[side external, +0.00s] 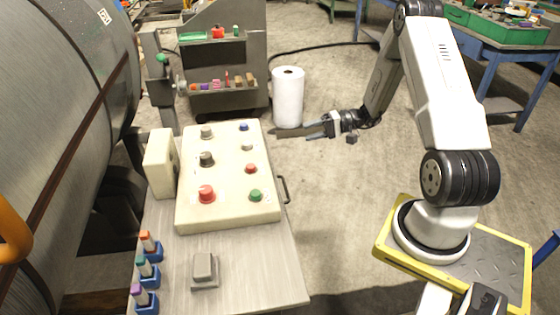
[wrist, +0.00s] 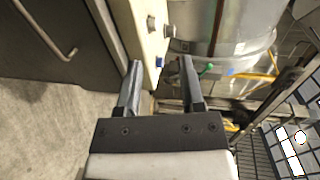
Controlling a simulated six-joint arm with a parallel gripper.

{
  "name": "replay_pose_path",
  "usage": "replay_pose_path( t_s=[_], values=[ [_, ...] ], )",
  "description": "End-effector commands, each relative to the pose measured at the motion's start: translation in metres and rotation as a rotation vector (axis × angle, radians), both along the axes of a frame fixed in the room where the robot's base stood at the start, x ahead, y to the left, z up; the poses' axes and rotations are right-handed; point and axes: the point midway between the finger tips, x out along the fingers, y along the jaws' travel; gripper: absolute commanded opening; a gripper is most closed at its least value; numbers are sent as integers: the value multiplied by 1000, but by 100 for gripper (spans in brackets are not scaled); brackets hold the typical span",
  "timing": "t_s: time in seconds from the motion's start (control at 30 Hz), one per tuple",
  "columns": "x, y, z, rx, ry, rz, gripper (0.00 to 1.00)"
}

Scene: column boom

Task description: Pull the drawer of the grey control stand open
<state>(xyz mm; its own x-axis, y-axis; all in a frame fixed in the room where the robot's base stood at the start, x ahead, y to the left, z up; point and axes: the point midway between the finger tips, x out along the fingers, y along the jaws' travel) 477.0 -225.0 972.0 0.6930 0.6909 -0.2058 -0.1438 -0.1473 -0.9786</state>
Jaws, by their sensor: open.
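The grey control stand (side external: 258,262) stands at the centre left in the side view, with a cream control box (side external: 228,212) on top. A dark bar handle (side external: 285,190) sticks out from its right side. In the wrist view, the handle (wrist: 50,38) shows at the upper left on a dark grey front (wrist: 90,62); the front appears flush, with no gap visible. My gripper (side external: 292,131) is open and empty, beyond the handle near the box's far right corner. Its two fingers (wrist: 160,64) show apart in the wrist view, with the handle outside them to the left.
A white roll (side external: 288,98) stands just behind my gripper. A grey tool cart (side external: 258,70) is at the back, and a large metal cylinder (side external: 60,150) fills the left. Buttons and knobs rise from the control box. The floor (side external: 335,220) right of the stand is clear.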

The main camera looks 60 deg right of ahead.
Motion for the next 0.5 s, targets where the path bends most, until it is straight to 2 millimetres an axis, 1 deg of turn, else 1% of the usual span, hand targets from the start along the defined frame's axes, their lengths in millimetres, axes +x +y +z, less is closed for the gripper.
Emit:
replay_pose_path(
  t_s=[0.03, 0.1, 0.5],
  values=[
    [0, 1, -16, 6, 4, 0, 50],
    [-1, 1, -35, 6, 4, 1, 50],
    [-1, 1, -138, 3, 3, 1, 50]
  ],
)
